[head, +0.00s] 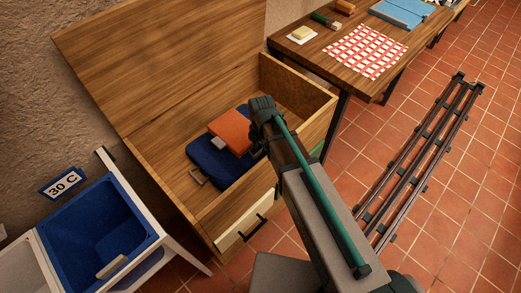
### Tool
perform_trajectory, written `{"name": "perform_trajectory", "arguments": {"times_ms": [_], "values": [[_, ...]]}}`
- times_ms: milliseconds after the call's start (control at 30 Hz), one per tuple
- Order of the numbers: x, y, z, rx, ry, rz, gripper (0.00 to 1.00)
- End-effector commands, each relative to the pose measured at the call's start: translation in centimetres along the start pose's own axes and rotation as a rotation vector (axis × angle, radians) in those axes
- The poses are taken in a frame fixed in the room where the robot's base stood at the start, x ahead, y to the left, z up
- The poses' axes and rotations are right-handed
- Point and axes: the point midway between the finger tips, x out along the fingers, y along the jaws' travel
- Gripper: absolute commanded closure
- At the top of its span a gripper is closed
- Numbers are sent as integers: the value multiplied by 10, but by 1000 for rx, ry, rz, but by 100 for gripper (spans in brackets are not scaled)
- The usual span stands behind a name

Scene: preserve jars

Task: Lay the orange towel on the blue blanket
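The orange towel (231,131) is a folded block with a small grey tab at its lower left edge. It appears to rest on the folded blue blanket (218,167), inside the open wooden chest. The blanket shows to the left of and below the towel and has a grey handle-like piece at its left end. My gripper (256,147) is at the right end of the towel, over or beside the blanket. My wrist and arm cover most of it, so I cannot see its fingers or whether it touches the towel.
The wooden chest (285,88) has its lid (165,60) raised against the wall. A blue basin (95,235) in a white stand is at the left, by a "30 C" sign (62,183). A table (300,55) with a checked cloth (366,50) and rails (425,150) are at the right.

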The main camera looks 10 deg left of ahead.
Motion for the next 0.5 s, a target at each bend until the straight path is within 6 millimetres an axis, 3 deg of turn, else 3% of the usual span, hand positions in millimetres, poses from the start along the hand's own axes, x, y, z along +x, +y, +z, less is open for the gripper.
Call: {"name": "perform_trajectory", "arguments": {"times_ms": [500], "values": [[-80,0,0,0,-1,2,63]]}}
